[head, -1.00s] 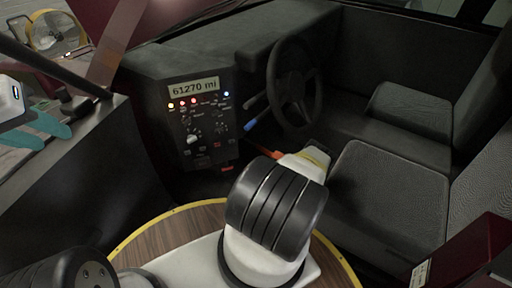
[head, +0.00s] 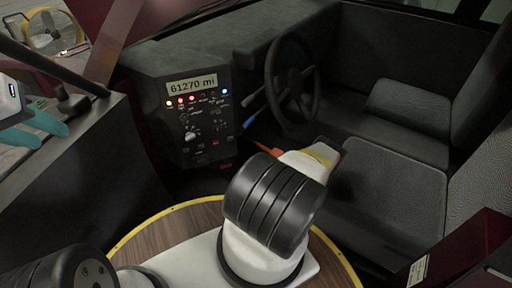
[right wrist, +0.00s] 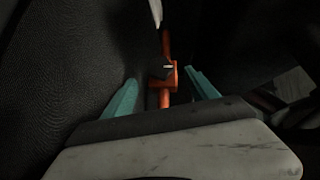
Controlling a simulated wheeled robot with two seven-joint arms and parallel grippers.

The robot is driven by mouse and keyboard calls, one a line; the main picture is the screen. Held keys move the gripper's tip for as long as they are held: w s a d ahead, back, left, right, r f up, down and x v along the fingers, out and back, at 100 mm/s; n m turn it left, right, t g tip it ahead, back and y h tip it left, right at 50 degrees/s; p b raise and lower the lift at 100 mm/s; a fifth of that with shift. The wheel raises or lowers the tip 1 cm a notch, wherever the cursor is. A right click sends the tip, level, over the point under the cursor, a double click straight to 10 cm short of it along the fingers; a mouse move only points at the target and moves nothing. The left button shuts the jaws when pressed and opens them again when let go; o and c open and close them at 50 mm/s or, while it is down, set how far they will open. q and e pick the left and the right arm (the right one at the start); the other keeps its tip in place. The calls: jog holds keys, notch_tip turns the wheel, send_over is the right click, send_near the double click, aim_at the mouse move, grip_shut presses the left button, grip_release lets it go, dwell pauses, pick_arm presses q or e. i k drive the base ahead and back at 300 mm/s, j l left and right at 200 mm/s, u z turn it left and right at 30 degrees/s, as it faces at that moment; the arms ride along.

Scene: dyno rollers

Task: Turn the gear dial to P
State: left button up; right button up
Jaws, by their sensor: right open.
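The dark dash panel (head: 200,155) in the head view carries a pale knob (head: 190,136), which looks like the gear dial. Its markings are too small to read, so I cannot tell where it points. My left gripper (head: 54,137) is at the far left edge, its teal fingers apart, empty and well away from the panel. My right gripper is hidden behind my arm in the head view. In the right wrist view, my right gripper (right wrist: 162,82) is open, with an orange bar-like thing (right wrist: 166,95) and a dark block showing between its fingers.
The panel has a lit mileage display (head: 192,85) and several small lights and switches. A steering wheel (head: 292,80) with a blue-tipped stalk (head: 249,123) is to its right. Dark seats (head: 390,180) fill the right.

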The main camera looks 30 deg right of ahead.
aim_at(190, 136)
jog(key=k+j, duration=0.25)
jog(key=k, duration=0.2)
jog(key=k+j, duration=0.2)
jog(key=k, duration=0.3)
